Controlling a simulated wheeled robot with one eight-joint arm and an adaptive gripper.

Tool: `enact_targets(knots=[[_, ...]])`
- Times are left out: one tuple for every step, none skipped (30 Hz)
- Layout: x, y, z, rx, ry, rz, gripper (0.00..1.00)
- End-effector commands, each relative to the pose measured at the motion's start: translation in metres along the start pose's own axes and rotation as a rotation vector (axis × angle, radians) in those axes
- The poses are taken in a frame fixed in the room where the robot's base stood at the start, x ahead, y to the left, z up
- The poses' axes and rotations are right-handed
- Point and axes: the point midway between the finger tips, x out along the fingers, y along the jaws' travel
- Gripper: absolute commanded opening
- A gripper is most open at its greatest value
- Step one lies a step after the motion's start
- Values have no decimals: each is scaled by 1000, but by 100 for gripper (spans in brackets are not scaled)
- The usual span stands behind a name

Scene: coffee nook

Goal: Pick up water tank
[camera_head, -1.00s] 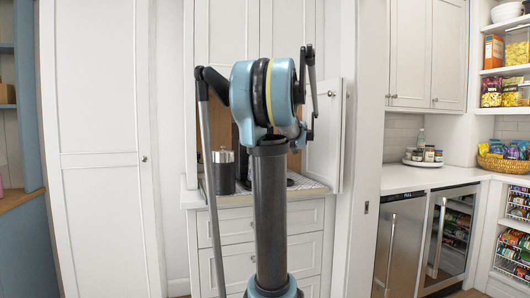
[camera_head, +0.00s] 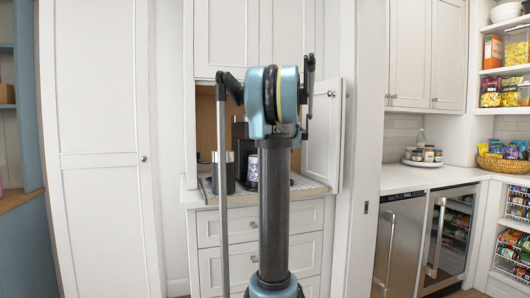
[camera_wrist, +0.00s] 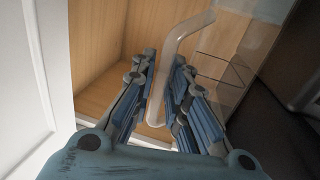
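In the wrist view, the water tank (camera_wrist: 235,48) is a clear, see-through box at the upper right with a pale, bent handle (camera_wrist: 180,48). My gripper (camera_wrist: 164,57) is open, with one blue-padded finger on each side of the lower part of the handle. A gap shows between the fingers, and I cannot tell whether either one touches the handle. The dark coffee machine (camera_wrist: 268,115) stands to the right of the fingers, and in the head view it shows partly behind my arm (camera_head: 239,138). The tank and my gripper are hidden in the head view.
Wooden cabinet walls (camera_wrist: 110,35) close in behind the fingers. A white panel (camera_wrist: 30,75) stands close on the left. In the head view, a metal canister (camera_head: 223,172) and a patterned mug (camera_head: 252,172) stand on the counter, and the open cabinet door (camera_head: 323,135) is at right.

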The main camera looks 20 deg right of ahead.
Motion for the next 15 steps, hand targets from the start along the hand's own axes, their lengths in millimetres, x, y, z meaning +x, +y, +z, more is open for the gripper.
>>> enact_targets(knots=[[0,0,0,0,0,0,15],[0,-1,0,0,0,-1,15],[0,-2,0,0,0,-1,15],[0,-2,0,0,0,-1,10],[0,-2,0,0,0,-1,3],[0,-2,0,0,0,-1,0],[0,-2,0,0,0,-2,0],[0,-2,0,0,0,-2,0],[0,-2,0,0,0,-2,0],[0,-2,0,0,0,-2,0],[0,-2,0,0,0,-2,0],[0,-2,0,0,0,-2,0],[0,-2,0,0,0,-2,0],[-1,-2,-1,2,0,-2,0],[-1,-2,-1,2,0,-2,0]])
